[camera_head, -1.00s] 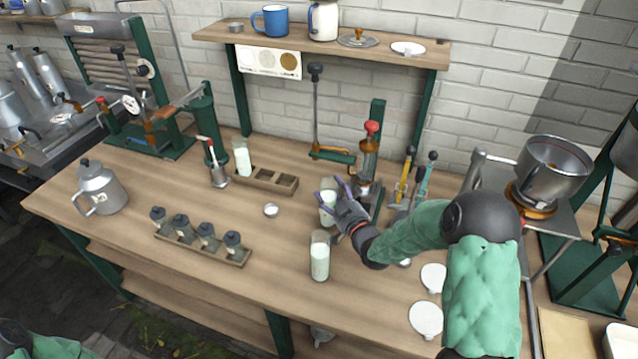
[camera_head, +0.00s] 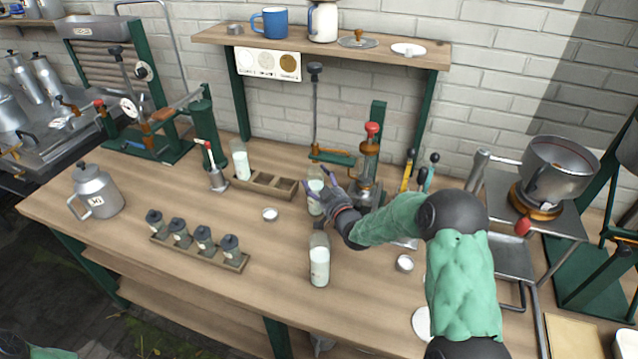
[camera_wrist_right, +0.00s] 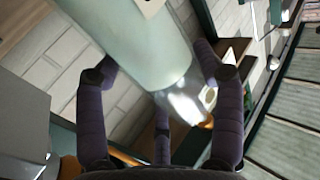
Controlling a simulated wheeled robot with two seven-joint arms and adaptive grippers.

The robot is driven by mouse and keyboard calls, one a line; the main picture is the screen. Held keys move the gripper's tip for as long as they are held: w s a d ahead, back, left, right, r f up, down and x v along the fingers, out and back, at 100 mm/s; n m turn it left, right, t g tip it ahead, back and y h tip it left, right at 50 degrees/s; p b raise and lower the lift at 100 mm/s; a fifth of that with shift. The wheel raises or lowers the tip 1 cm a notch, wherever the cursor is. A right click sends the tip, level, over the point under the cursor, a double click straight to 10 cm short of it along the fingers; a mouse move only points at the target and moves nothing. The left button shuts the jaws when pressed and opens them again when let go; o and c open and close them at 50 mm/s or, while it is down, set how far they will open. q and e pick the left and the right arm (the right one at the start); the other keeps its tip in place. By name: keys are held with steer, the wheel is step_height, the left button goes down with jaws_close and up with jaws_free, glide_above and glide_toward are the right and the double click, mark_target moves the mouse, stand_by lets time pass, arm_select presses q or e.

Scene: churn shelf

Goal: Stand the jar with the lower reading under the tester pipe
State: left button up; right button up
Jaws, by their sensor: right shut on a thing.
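My right gripper (camera_head: 322,189) is shut on a glass jar of pale milk (camera_head: 315,186), holding it upright beside the tester; whether its base touches the bench I cannot tell. In the right wrist view the jar (camera_wrist_right: 130,50) fills the space between the dark fingers. A second milk jar (camera_head: 319,265) stands on the bench nearer me. A third jar (camera_head: 240,162) stands at the left end of a wooden rack (camera_head: 276,188). The tester with a red knob (camera_head: 370,150) is right of the held jar. No readings are legible. My left gripper is out of view.
A post with a black knob and green arm (camera_head: 330,155) rises behind the held jar. A row of small grey bottles (camera_head: 203,238) sits on a tray at left. A metal can (camera_head: 94,192) stands far left. The front bench is mostly clear.

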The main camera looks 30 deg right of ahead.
steer(key=o, duration=1.7)
steer(key=shift+f, duration=0.15)
steer(key=shift+s+r, duration=0.15)
steer(key=shift+r, duration=0.05)
steer(key=s+a+p, duration=0.1)
steer(key=s+p, duration=0.1)
steer(key=s, duration=0.9)
steer(key=shift+s, duration=0.35)
